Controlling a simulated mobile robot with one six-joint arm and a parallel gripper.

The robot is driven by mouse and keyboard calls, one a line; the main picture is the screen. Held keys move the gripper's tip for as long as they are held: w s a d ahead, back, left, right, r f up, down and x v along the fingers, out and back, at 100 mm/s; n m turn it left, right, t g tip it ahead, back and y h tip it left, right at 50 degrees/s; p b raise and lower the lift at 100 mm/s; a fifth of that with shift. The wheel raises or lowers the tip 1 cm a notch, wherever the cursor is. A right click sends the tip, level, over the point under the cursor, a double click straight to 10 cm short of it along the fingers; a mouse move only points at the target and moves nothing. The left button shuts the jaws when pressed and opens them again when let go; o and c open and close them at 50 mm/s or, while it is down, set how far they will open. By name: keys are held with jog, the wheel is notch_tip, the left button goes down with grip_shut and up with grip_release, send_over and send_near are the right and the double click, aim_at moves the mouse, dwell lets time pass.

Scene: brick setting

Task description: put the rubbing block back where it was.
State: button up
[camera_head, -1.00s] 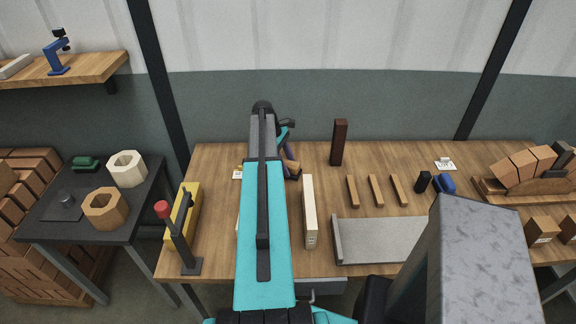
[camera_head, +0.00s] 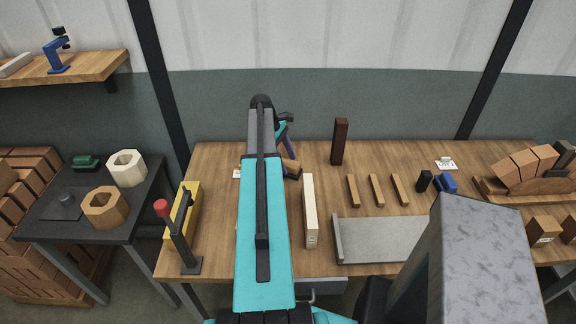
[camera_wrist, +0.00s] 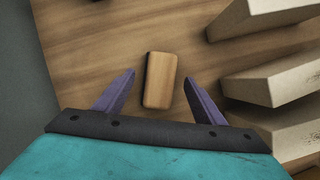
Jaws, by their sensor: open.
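A small tan wooden block (camera_wrist: 160,80), which I take to be the rubbing block, lies flat on the wooden workbench in the wrist view. In the head view it shows (camera_head: 290,166) just right of my arm, partly hidden. My gripper (camera_wrist: 160,76) is open, with its purple fingers on either side of the block and a clear gap to each. In the head view one purple finger (camera_head: 284,138) shows above the block, apart from it. Nothing is held.
Long cream blocks lie beside the tan block; one (camera_head: 310,210) is clear in the head view. A dark upright block (camera_head: 339,142), several thin sticks (camera_head: 376,190) and a grey tray (camera_head: 380,241) are to the right. A yellow stand (camera_head: 186,215) is at the left.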

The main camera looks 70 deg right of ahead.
jog(key=b+v, duration=0.2)
jog(key=v, duration=0.8)
jog(key=shift+b, duration=0.35)
jog(key=shift+w, duration=0.15)
dwell(0.3)
